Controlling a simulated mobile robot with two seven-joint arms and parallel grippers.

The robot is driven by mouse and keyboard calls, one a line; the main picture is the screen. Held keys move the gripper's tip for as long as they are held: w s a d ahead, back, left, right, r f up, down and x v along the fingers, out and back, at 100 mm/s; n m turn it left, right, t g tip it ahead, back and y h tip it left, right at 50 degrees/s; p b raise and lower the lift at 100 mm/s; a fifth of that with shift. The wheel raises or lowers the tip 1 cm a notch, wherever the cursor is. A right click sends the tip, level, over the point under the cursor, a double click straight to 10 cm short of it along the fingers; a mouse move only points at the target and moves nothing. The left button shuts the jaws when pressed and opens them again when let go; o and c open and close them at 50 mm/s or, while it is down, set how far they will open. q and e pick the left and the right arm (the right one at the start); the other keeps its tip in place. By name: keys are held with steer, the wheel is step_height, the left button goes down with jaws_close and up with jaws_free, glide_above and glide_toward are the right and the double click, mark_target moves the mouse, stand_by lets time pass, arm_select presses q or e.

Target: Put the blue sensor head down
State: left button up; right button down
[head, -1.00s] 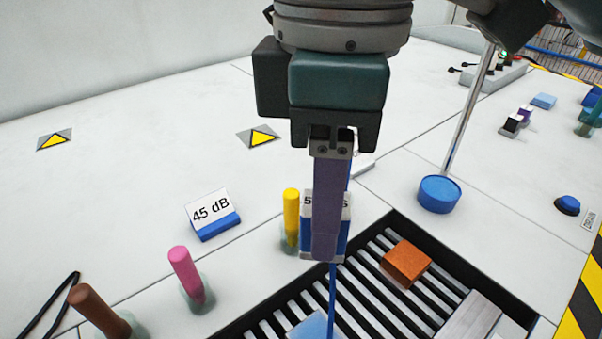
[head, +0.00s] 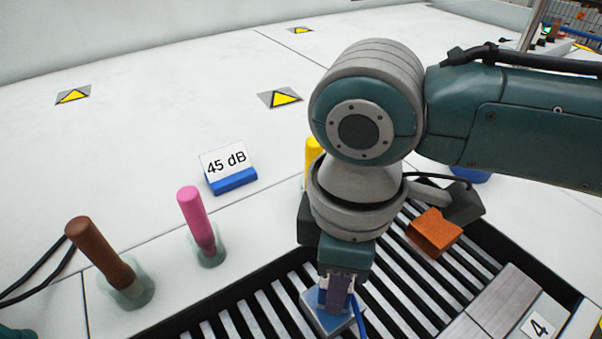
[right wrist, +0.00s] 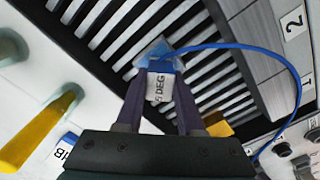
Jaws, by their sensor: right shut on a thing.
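In the head view my right gripper (head: 338,292) points down over a light blue pad (head: 317,321) on the dark slatted grate (head: 245,322). The sensor head is largely hidden there by the gripper. It is low over the pad, and I cannot tell whether they touch. My left gripper is not in view.
An orange block (head: 434,232) lies on the grate to the right. Pink (head: 196,217), brown (head: 98,250) and partly hidden yellow (head: 313,155) sticks stand left of and behind the gripper. A "45 dB" block (head: 229,168) stands behind.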

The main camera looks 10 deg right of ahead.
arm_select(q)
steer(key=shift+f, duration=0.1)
arm_select(e)
steer(key=shift+f, duration=0.3)
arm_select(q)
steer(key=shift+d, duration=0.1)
